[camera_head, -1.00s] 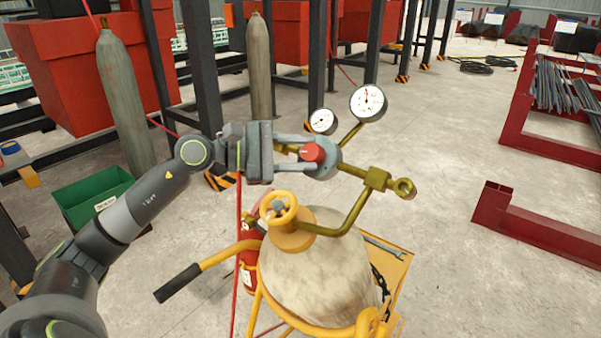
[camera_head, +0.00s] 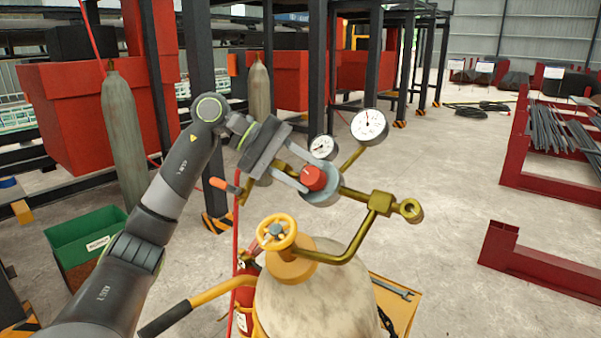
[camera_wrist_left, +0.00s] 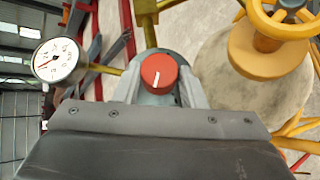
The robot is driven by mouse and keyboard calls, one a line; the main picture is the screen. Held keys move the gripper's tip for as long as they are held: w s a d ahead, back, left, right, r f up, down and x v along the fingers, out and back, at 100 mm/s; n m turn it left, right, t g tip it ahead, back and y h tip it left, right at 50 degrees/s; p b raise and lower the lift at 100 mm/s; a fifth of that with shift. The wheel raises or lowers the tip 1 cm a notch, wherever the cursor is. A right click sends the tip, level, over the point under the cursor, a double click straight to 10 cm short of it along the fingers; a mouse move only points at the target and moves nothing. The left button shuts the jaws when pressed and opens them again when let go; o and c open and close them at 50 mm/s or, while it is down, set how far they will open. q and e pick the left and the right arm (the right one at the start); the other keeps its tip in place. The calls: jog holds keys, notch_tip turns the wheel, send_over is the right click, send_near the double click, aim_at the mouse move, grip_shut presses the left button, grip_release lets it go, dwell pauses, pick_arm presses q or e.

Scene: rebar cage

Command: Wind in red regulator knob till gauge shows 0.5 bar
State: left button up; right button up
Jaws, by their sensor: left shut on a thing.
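The red regulator knob (camera_head: 313,178) sits on the front of the brass regulator, with a white mark on its face that shows in the left wrist view (camera_wrist_left: 158,72). My left gripper (camera_head: 306,184) has its two grey fingers on either side of the knob and is shut on it. The larger gauge (camera_head: 369,126) stands up to the right; the smaller gauge (camera_head: 323,147) is just above the knob. One gauge (camera_wrist_left: 56,60) shows in the left wrist view with a red needle; its reading is too small to tell. My right gripper is not in view.
Below the regulator are the yellow valve handwheel (camera_head: 277,232) and the pale cylinder (camera_head: 310,300) on a yellow cart with a black-gripped handle (camera_head: 165,320). A brass pipe (camera_head: 352,238) bends up to the regulator. A green bin (camera_head: 85,240) stands at the left.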

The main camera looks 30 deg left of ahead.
pick_arm(q)
jog(key=shift+m+g+y, duration=0.3)
jog(key=shift+m, duration=0.1)
dwell(0.3)
jog(key=o, duration=1)
jog(key=shift+w+d, duration=0.1)
jog(key=p+v, duration=0.1)
jog(key=v, duration=1.6)
jog(key=shift+r, duration=0.2)
